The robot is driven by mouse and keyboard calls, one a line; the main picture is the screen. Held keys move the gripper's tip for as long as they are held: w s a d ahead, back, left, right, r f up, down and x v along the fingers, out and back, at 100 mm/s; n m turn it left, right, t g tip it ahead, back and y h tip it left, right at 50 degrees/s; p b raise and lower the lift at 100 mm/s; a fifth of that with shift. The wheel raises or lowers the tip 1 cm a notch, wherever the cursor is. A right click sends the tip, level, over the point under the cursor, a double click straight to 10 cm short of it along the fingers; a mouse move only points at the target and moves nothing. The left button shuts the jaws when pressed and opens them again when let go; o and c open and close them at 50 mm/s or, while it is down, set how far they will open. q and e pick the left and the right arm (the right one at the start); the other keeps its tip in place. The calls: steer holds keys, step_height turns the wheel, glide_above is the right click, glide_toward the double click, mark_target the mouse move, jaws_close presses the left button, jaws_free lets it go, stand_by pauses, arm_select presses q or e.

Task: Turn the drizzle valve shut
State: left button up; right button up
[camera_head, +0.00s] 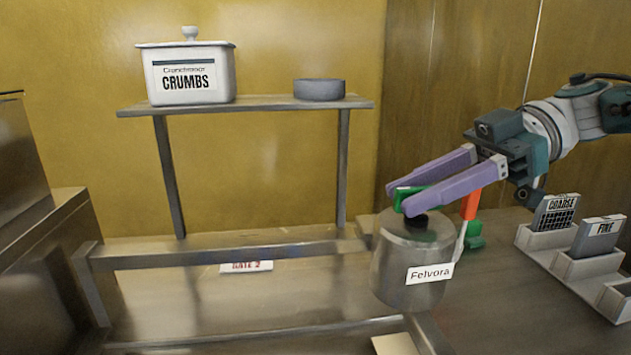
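A metal pot (392,275) with the label "Felvora" (430,273) stands at the right of the frame. A green handle (402,194) sits above a black knob-like fitting on its lid; I take it for the drizzle valve. My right gripper (400,197) reaches in from the right. Its two purple fingers lie one on each side of the green handle, which shows between the tips. I cannot tell whether they press on it. The fingers hide part of the handle. My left gripper is out of view.
An orange upright part with a green base (474,236) stands right behind the pot. A rack (583,267) holds "COARSE" and "FINE" cards at right. A shelf (262,104) carries a crumbs tin (190,82) and grey dish (319,89). Metal rails (225,256) cross the front left.

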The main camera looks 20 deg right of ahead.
steer(key=shift+o, duration=0.5)
steer(key=shift+d, duration=0.1)
steer(key=b+v, duration=0.3)
steer(key=v, duration=0.6)
steer(key=shift+d+r+b, duration=0.15)
steer(key=shift+d+b, duration=0.2)
steer(key=shift+b, duration=0.05)
